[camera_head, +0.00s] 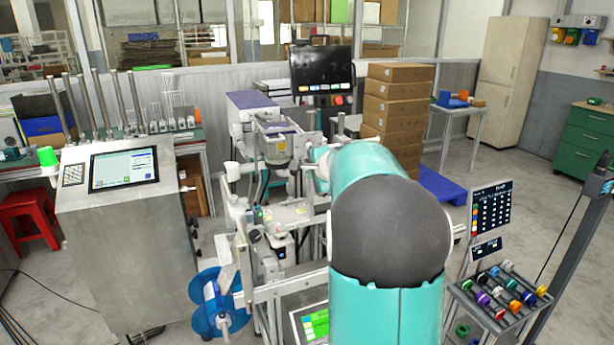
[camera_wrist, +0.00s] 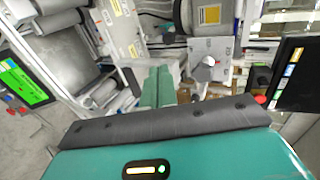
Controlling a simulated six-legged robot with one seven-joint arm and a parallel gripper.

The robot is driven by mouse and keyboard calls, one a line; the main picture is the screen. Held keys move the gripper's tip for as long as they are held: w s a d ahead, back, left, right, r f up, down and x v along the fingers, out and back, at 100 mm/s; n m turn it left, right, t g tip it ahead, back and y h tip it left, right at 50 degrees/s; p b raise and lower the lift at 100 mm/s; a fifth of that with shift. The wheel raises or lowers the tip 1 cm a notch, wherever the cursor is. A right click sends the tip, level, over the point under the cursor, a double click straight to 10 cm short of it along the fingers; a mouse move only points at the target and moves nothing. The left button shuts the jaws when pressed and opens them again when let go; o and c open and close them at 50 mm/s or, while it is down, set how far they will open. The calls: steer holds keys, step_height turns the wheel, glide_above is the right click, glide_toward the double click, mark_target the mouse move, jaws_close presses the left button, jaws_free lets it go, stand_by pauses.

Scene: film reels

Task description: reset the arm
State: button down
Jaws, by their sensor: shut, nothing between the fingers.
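My arm (camera_head: 375,180) shows in the head view as teal links with a dark grey rounded joint, reaching forward over the machine at the centre. Its far end is hidden behind the arm itself. In the wrist view, my gripper (camera_wrist: 159,72) shows two green fingers side by side, closed together and empty. They point toward the machine, in front of grey panels and rollers. I cannot tell from these frames whether the fingertips touch anything.
A film machine (camera_head: 280,215) with a blue reel (camera_head: 218,303) stands close below and left of my arm. A grey console (camera_head: 120,230) is at left. Stacked cardboard boxes (camera_head: 395,108) and a monitor (camera_head: 322,70) stand behind. A rack of coloured spools (camera_head: 500,292) is at right.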

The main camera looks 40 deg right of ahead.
steer(key=s+a+r+n+g+y, duration=0.15)
steer(key=s+a+n, duration=0.35)
steer(key=a, duration=0.8)
steer(key=s+a+r+n+g+y, duration=0.1)
steer(key=s+a+n+y, duration=0.35)
steer(key=a, duration=0.95)
steer(key=s+a+f+n+g+h, duration=0.1)
steer(key=s+a+f+n, duration=0.1)
steer(key=s, duration=0.5)
steer(key=s+a+f+n+g, duration=0.1)
steer(key=s+a+f+n, duration=0.2)
steer(key=s+a+n, duration=0.2)
steer(key=s+a+f+n+g+h, duration=0.1)
steer(key=s+a+f+n, duration=0.2)
steer(key=s, duration=0.6)
steer(key=shift+s+a+n+h, duration=0.15)
steer(key=shift+a+n+h, duration=0.15)
steer(key=shift+a+n, duration=0.45)
steer(key=shift+d+g, duration=0.1)
steer(key=shift+g, duration=0.15)
